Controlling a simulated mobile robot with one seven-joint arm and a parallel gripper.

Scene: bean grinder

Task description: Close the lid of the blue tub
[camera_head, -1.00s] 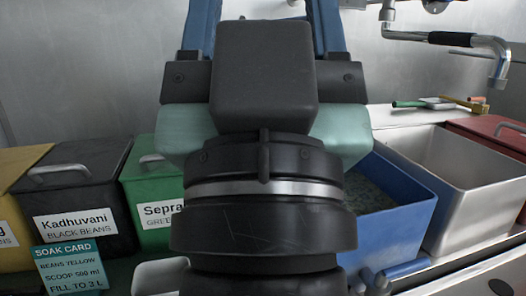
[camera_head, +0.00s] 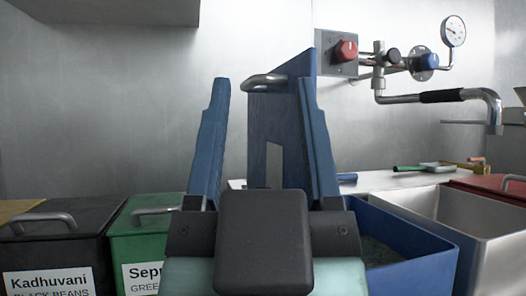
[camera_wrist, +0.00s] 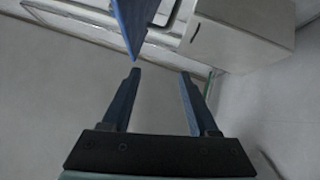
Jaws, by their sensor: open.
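The blue tub (camera_head: 420,240) stands at the right of centre in the head view, with dark contents inside. Its blue lid (camera_head: 285,120) stands raised and upright behind it, with a metal handle (camera_head: 268,82) at its upper left. My gripper (camera_head: 262,85) is open and empty in front of the lid, and its right finger covers part of the lid's right side. In the wrist view, a corner of the lid (camera_wrist: 130,20) shows beyond the fingertips of my gripper (camera_wrist: 160,72), apart from them. My gripper hides the tub's left part and the lid's hinge.
A black bin (camera_head: 75,240) and a green bin (camera_head: 145,245) stand on the left, lids shut. An open steel basin (camera_head: 450,215) is right of the tub. A tap spout (camera_head: 430,97) and red valve (camera_head: 345,50) are at right. The left wall area is clear.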

